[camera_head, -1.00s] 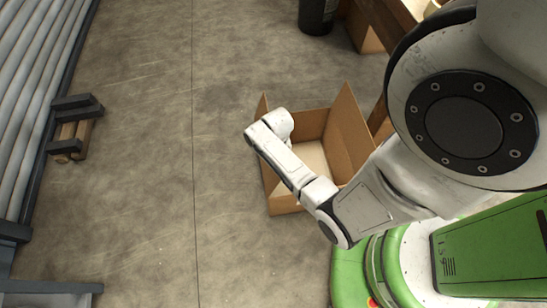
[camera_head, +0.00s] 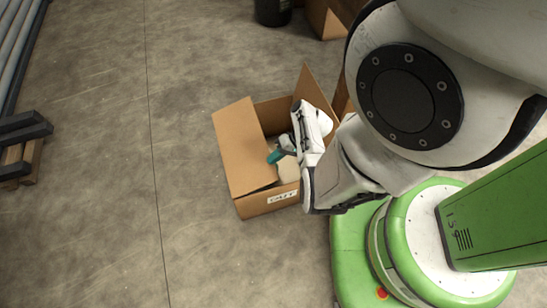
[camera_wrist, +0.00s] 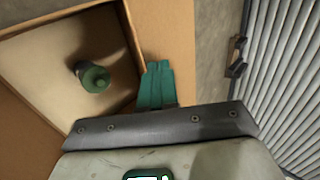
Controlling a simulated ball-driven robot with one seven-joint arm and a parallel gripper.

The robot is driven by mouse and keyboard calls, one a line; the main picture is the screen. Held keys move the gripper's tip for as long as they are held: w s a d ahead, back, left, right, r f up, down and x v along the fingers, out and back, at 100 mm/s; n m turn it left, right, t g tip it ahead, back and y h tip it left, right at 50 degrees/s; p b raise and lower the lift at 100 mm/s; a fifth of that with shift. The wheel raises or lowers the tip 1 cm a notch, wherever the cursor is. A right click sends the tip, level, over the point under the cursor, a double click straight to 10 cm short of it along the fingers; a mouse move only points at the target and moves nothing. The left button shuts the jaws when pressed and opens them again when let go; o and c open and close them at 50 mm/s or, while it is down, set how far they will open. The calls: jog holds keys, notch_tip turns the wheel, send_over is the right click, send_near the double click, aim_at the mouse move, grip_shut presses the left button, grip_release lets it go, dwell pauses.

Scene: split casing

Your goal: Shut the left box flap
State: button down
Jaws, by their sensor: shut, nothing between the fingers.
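A brown cardboard box stands open on the floor, with its labelled front wall (camera_head: 268,202) toward me. Its left flap (camera_head: 240,150) leans inward over the left part of the opening, not flat. The right flap (camera_head: 312,88) stands up. My gripper (camera_head: 275,157), with teal fingers, is at the free edge of the left flap, over the opening. In the wrist view the fingers (camera_wrist: 157,85) are together and empty, beside a cardboard panel (camera_wrist: 176,35). Whether they touch it I cannot tell. A green-capped bottle (camera_wrist: 95,77) is inside the box.
A dark bin (camera_head: 272,12) and another cardboard box (camera_head: 325,20) stand behind. A dark rack with wooden blocks (camera_head: 22,150) is at the far left. Grey floor left of the box is clear. My green base is close at the right.

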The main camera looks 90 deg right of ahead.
notch_tip(320, 180, down, 7)
jog(key=s+b, duration=0.2)
jog(key=b, duration=0.3)
jog(key=shift+d, duration=0.2)
jog(key=shift+a+f+b, duration=0.1)
jog(key=shift+f+b, duration=0.05)
jog(key=shift+b, duration=0.15)
jog(key=shift+w, duration=0.1)
jog(key=s+a+r+p, duration=0.3)
jog(key=s+r+p, duration=0.1)
jog(key=r, duration=0.3)
jog(key=s+a+r+p, duration=0.4)
jog(key=s+r+p, duration=0.1)
jog(key=s+r, duration=0.2)
jog(key=shift+s, duration=0.3)
